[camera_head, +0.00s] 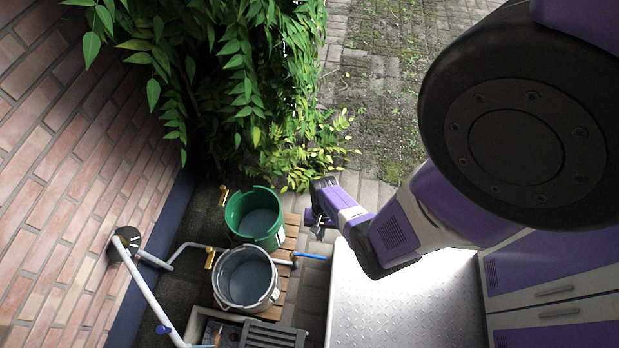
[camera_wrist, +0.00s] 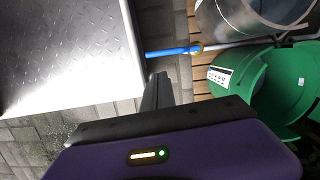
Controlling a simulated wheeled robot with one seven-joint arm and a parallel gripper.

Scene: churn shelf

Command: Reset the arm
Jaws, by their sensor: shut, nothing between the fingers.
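My purple and white arm reaches in from the upper right of the head view, with its bend over the metal plate. My gripper (camera_head: 318,228) is at the arm's far end, just right of the green bucket and apart from it. In the wrist view my gripper (camera_wrist: 159,85) has its dark fingers together with nothing between them. They point toward a blue hose end (camera_wrist: 170,51) beside the metal plate.
A green bucket (camera_head: 236,240) and a grey bucket (camera_head: 220,279) stand on wooden slats (camera_head: 291,236) by the brick wall (camera_head: 60,170). White pipes (camera_head: 150,291) run along the wall. Leafy plants (camera_head: 215,70) hang above. The metal plate (camera_head: 390,310) is bare.

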